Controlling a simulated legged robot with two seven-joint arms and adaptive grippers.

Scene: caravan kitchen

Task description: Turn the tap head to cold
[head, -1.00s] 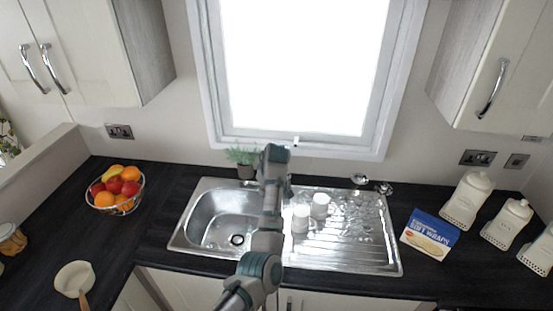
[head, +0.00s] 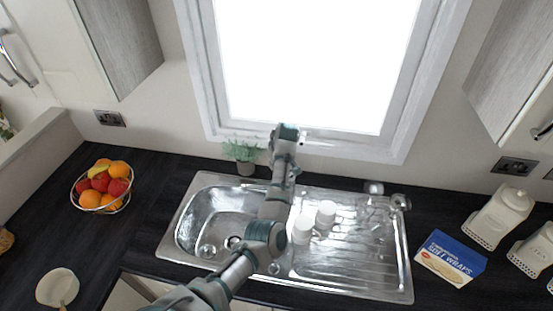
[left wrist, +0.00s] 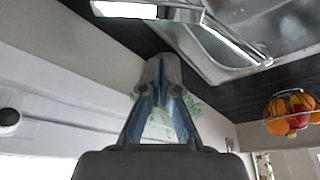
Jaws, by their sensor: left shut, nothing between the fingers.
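A chrome tap (left wrist: 185,14) shows at the top of the left wrist view, its bar running toward the sink. In the head view the tap is mostly hidden behind my left arm and I cannot make out its head. My left gripper (left wrist: 162,68) is shut and empty, its fingertips close below the tap in the wrist picture. I cannot tell whether they touch it. In the head view the left gripper (head: 290,174) is over the back edge of the steel sink (head: 340,283), partly hidden by the wrist. My right gripper is out of view.
A potted plant (head: 243,153) stands behind the sink beside my left wrist. Two white cups (head: 326,214) and clear glasses (head: 400,203) stand at the drainer. A fruit bowl (head: 102,188) is left, a blue box (head: 451,258) and white canisters (head: 499,218) right. The window is behind.

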